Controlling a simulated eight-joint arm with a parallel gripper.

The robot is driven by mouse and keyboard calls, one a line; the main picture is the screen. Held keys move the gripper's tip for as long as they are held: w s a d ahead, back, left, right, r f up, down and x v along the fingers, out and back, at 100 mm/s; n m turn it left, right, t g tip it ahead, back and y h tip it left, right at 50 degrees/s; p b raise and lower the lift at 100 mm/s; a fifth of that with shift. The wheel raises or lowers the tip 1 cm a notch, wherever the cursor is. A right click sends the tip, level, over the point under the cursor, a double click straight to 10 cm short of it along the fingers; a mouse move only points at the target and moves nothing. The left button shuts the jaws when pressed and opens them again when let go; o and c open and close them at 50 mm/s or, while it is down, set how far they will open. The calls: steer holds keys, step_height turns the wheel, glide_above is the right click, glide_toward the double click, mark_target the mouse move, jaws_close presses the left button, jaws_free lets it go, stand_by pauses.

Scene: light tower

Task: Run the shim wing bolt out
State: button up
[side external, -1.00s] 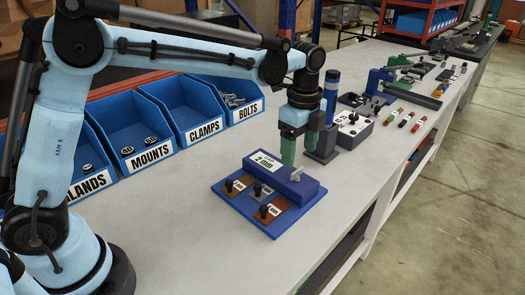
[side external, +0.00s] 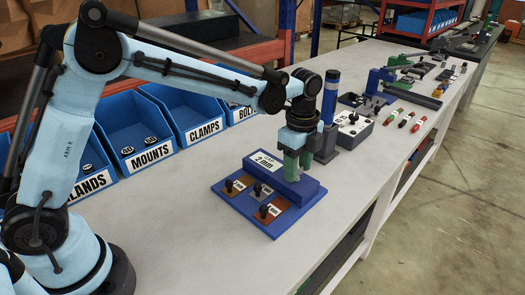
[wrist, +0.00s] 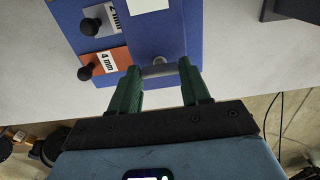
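The blue shim holder base (side external: 227,196) lies on the bench with a raised blue block (side external: 258,174) labelled 2 mm along its back. The grey wing bolt (wrist: 160,70) shows in the wrist view at the block's end, between my green fingertips. In the side view my fingers hide it. My gripper (side external: 299,168) points down over the right end of the block; it also shows in the wrist view (wrist: 160,74). The fingers stand apart on either side of the bolt. I cannot tell whether they press on it.
Shim plates with black knobs, including an orange 4 mm one (wrist: 104,61), sit in front of the block. Blue bins (side external: 142,130) line the left. The front bench is clear.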

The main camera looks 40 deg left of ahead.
steer(key=shift+c, duration=1.4)
steer(key=shift+n, duration=0.3)
